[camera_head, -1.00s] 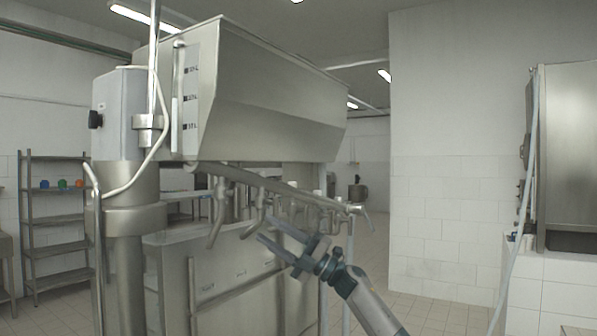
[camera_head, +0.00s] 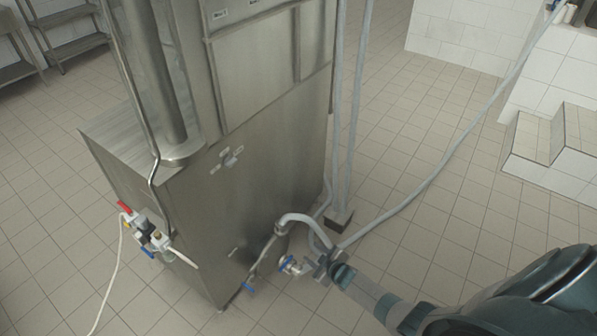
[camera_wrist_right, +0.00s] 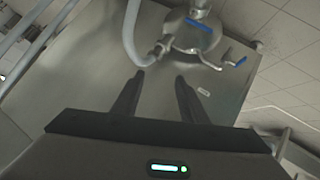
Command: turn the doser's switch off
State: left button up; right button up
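The doser's tall steel body (camera_head: 265,130) stands at the middle left of the head view, seen from above, with its lower part on the tiled floor. Its grey box with the black knob, perhaps the switch, is out of view. My right gripper (camera_head: 308,265) overlaps the curved grey pipe and blue-handled valve by the doser's lower right corner; I cannot tell whether they touch. In the right wrist view its two dark fingers (camera_wrist_right: 158,80) are apart with nothing between them, in front of a steel surface. My left gripper is not in view.
The curved pipe (camera_head: 298,218) and blue valve (camera_head: 290,265) sit low beside the doser. Red- and blue-handled valves (camera_head: 145,232) hang at its left. Floor between is mostly clear.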

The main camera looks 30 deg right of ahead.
jog(key=s+a+f+m+g, duration=0.1)
jog(key=s+a+f+g, duration=0.1)
jog(key=s+f, duration=0.8)
jog(key=s+a+f+m+g, duration=0.1)
jog(key=s+a+f+g, duration=0.15)
jog(key=s+f, duration=0.75)
jog(key=s+a+f+m+g, duration=0.1)
jog(key=s+a+g, duration=0.1)
jog(key=s, duration=1.4)
jog(key=s+a+f+m+g+b, duration=0.1)
jog(key=s+a+g, duration=0.2)
jog(key=s, duration=1.4)
jog(key=shift+s+a+f+g, duration=0.25)
jog(key=shift+a+g, duration=0.1)
jog(key=shift+a, duration=0.25)
jog(key=shift+c, duration=0.9)
jog(key=shift+w, duration=0.1)
